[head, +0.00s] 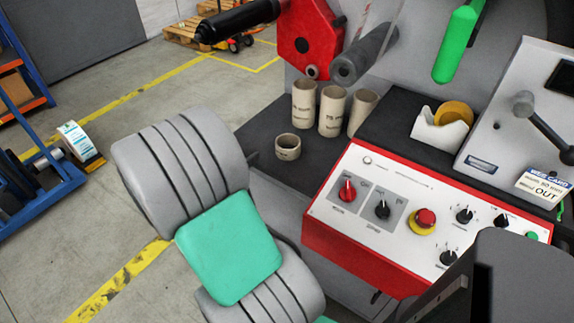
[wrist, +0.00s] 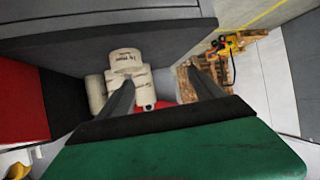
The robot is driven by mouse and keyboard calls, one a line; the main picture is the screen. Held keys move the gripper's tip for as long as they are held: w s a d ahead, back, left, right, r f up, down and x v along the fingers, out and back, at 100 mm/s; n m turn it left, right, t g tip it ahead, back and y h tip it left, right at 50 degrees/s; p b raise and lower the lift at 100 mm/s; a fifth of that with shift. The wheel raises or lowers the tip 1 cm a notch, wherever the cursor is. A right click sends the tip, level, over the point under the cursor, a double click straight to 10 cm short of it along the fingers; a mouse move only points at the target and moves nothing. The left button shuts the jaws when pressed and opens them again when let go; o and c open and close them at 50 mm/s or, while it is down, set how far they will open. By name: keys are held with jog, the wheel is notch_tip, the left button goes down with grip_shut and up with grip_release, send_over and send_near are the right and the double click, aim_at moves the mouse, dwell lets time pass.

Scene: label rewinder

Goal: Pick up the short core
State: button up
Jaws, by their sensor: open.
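The short core (head: 288,147) is a low tan ring standing on the dark shelf (head: 262,130) in the head view. It stands apart, in front of several taller tan cores (head: 303,104). My gripper (wrist: 160,76) shows in the wrist view as two dark fingers spread apart, with nothing seen held. Pale cores (wrist: 127,66) appear beyond and partly behind the left finger; I cannot tell which, if any, is the short one. The gripper's fingers cannot be made out in the head view, where my grey and teal arm fills the lower left foreground.
A red-edged control panel (head: 400,210) with knobs is right of the short core. A white tape holder (head: 440,128) stands behind the panel. A grey roller (head: 364,54) and red housing (head: 310,38) are above the tall cores.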

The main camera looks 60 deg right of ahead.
aim_at(284, 151)
jog(key=o, duration=0.4)
jog(key=s+d+f+h+b, duration=0.1)
jog(key=s+d+f+h, duration=0.1)
jog(key=d, duration=0.1)
jog(key=s+d+f+h+b, duration=0.1)
jog(key=s+d+f+b, duration=0.1)
jog(key=s+d+f, duration=0.1)
jog(key=s+d+f+h+b, duration=0.1)
jog(key=s+d+f+h, duration=0.1)
jog(key=s+d+f, duration=0.1)
jog(key=shift+m+h, duration=0.3)
jog(key=shift+o, duration=0.3)
jog(key=shift+d+r, duration=0.15)
jog(key=shift+d, duration=0.15)
jog(key=d, duration=0.2)
jog(key=d+p, duration=0.1)
jog(key=d, duration=0.4)
jog(key=shift+w+d+p, duration=0.1)
jog(key=shift+w+p, duration=0.2)
jog(key=shift+w, duration=0.05)
jog(key=shift+c, duration=0.4)
jog(key=c, duration=1.3)
